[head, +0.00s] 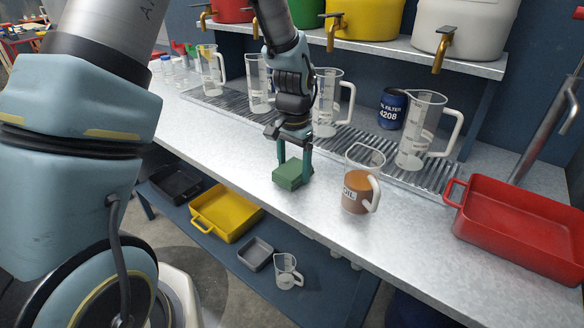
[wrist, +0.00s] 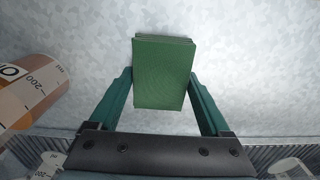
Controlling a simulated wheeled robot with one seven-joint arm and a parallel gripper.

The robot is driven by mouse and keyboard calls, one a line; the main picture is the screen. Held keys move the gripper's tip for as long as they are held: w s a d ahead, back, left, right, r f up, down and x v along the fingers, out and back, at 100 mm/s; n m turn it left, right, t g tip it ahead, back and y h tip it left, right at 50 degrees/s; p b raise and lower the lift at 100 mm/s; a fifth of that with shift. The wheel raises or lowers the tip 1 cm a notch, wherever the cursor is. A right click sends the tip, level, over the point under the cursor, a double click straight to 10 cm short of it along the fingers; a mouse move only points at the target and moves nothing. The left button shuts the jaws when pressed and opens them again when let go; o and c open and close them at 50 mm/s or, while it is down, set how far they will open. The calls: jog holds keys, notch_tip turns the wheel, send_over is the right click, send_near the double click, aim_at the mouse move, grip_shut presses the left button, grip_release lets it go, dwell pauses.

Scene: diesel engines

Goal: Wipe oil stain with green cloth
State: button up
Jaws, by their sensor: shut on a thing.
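The green cloth (head: 292,174) is a thick folded block at the metal counter's surface, near its front edge. My gripper (head: 294,162) points down with its two teal fingers shut on the cloth's sides. In the wrist view the cloth (wrist: 163,72) sits between the two fingertips (wrist: 162,85). I cannot tell for sure whether the cloth touches the counter. No oil stain shows on the bare metal in either view; the area under the cloth is hidden.
A clear jug of brown oil (head: 357,192) stands just right of the cloth. It also shows in the wrist view (wrist: 38,92). Empty measuring jugs (head: 424,130) stand on the grating behind. A red tray (head: 522,222) lies at the right. The counter between cloth and front edge is clear.

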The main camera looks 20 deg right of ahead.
notch_tip(320, 180, up, 2)
jog(key=shift+w+r, duration=0.15)
notch_tip(320, 180, up, 5)
jog(key=p, duration=0.4)
jog(key=shift+w+a, duration=0.1)
dwell(0.4)
